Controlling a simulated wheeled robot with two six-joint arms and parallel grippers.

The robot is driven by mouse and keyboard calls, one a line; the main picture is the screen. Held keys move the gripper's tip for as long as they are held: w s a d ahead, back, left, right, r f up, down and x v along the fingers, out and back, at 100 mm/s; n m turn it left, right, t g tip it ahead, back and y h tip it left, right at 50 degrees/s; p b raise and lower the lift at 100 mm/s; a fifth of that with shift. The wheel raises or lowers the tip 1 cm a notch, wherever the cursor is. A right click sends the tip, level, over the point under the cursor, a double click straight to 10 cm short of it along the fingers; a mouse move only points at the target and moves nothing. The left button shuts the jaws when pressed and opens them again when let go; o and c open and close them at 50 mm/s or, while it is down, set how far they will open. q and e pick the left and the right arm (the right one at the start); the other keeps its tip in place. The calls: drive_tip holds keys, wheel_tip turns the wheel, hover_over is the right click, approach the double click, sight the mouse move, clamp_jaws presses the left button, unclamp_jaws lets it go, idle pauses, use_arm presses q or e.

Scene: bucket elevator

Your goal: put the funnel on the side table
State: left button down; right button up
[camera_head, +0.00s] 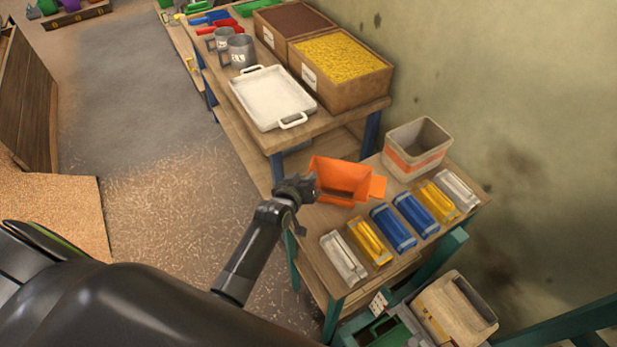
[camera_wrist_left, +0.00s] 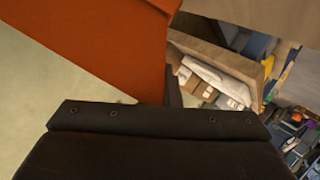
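The orange funnel (camera_head: 336,178) is a boxy open hopper with a flat tab on its right. It is at the back left end of the low wooden side table (camera_head: 322,221) with teal legs; I cannot tell whether it touches the top. My left gripper (camera_head: 308,187) is at the funnel's left wall and appears shut on it; the fingertips are largely hidden. In the left wrist view the funnel (camera_wrist_left: 95,40) fills the upper left, close against a dark finger (camera_wrist_left: 173,87). My right gripper is not in view.
Several silver, yellow and blue pieces, including a blue one (camera_head: 393,228), line the side table's front. A beige bin (camera_head: 417,148) with an orange band stands at its back. A higher table behind holds a white tray (camera_head: 271,98), mugs and a box of yellow grain (camera_head: 343,68).

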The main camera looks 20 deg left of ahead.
use_arm(q)
drive_tip(key=shift+f, duration=0.15)
drive_tip(key=c, duration=1.7)
unclamp_jaws()
drive_tip(key=shift+r, duration=0.2)
drive_tip(key=b+v, duration=0.1)
drive_tip(key=v, duration=1.1)
